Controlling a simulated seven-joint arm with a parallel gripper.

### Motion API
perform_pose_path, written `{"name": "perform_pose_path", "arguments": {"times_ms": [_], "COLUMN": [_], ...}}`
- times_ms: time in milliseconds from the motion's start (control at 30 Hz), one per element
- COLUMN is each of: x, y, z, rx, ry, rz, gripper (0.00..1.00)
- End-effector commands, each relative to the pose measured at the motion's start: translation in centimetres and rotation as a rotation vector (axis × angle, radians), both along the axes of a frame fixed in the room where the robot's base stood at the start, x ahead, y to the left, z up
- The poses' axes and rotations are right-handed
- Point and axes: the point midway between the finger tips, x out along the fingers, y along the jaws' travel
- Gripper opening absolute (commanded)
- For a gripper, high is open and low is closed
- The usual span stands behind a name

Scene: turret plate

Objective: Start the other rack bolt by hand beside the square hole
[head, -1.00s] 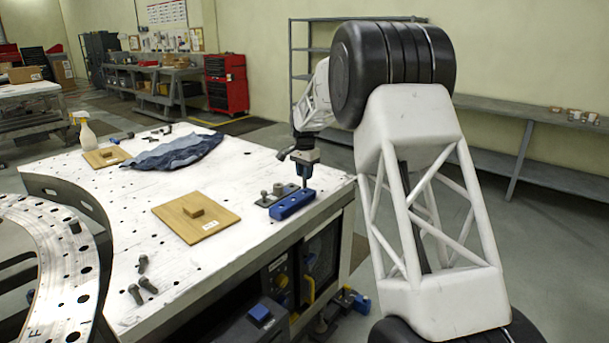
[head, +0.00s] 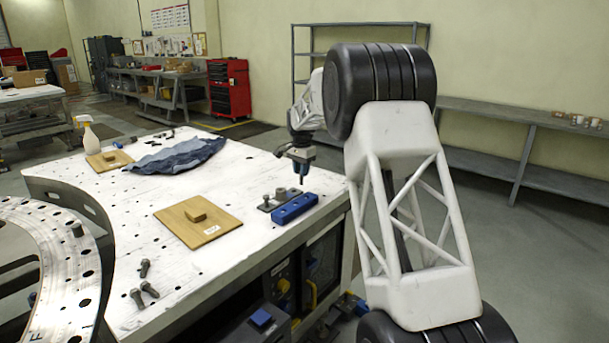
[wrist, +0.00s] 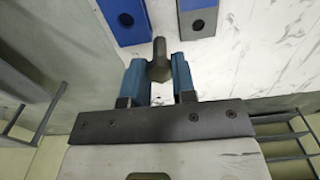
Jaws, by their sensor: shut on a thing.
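My gripper (head: 301,168) is above the blue rack (head: 295,208) near the table's right edge. The wrist view shows its two blue fingers (wrist: 158,80) shut on a dark grey bolt (wrist: 158,58); only part of the bolt shows between them. The bolt is clear of the rack, whose empty hole shows in the wrist view (wrist: 127,20). The turret plate (head: 40,222) is the curved metal piece at the left, with many holes along it. I cannot make out which hole is square.
A wooden board (head: 200,232) with a small block, several loose bolts (head: 144,268) and a blue cloth (head: 178,155) lie on the white table (head: 110,215). A spray bottle (head: 88,133) stands at the back left.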

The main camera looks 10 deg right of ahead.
Motion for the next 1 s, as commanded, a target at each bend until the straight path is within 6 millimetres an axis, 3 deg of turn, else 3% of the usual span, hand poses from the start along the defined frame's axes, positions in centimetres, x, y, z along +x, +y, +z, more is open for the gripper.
{"name": "perform_pose_path", "arguments": {"times_ms": [500, 1000], "x": [4.5, 5.4], "y": [2.1, 2.6], "z": [0.8, 1.1], "rx": [0.002, 0.002], "ry": [-0.002, -0.002], "rz": [0.002, 0.001], "gripper": [0.04, 0.04]}}
